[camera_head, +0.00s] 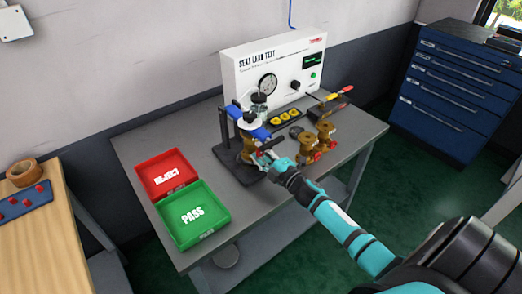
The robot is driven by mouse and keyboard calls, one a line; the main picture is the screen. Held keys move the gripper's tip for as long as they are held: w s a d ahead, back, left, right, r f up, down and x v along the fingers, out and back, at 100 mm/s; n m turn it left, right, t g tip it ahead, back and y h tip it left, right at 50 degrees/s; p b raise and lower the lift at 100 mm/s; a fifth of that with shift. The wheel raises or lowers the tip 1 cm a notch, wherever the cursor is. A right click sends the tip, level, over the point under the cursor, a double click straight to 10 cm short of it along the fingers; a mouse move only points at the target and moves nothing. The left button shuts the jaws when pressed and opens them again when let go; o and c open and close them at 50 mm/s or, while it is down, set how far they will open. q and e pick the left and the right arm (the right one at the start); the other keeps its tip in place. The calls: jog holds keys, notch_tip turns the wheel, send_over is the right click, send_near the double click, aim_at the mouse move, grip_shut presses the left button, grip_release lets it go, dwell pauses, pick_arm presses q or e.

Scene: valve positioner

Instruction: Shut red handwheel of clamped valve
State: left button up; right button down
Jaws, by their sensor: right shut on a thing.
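The brass clamped valve (247,153) stands upright in the dark clamp fixture (232,165) on the grey bench, below a blue clamp part (254,131). My right gripper (267,157) reaches in from the right and is shut at the front right side of this valve, where its handwheel sits. The fingers cover most of the red handwheel, so its turn position cannot be told. My left gripper is not in view.
Two loose brass valves with red handwheels (325,134) (307,151) stand close right of my gripper. A white seat leak test panel (275,68) stands behind. The red reject tray (166,173) and green pass tray (192,213) lie left. A blue drawer cabinet (455,90) stands far right.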

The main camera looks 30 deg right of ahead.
jog(key=m+p, duration=0.2)
jog(key=m, duration=0.4)
jog(key=shift+m, duration=0.3)
jog(key=m+p, duration=0.1)
jog(key=m, duration=0.4)
jog(key=shift+f, duration=0.1)
jog(key=shift+m, duration=0.4)
jog(key=c, duration=0.9)
grip_release()
jog(key=shift+c, duration=0.2)
jog(key=shift+s, duration=0.1)
jog(key=s+d, duration=0.1)
jog(key=s, duration=1.1)
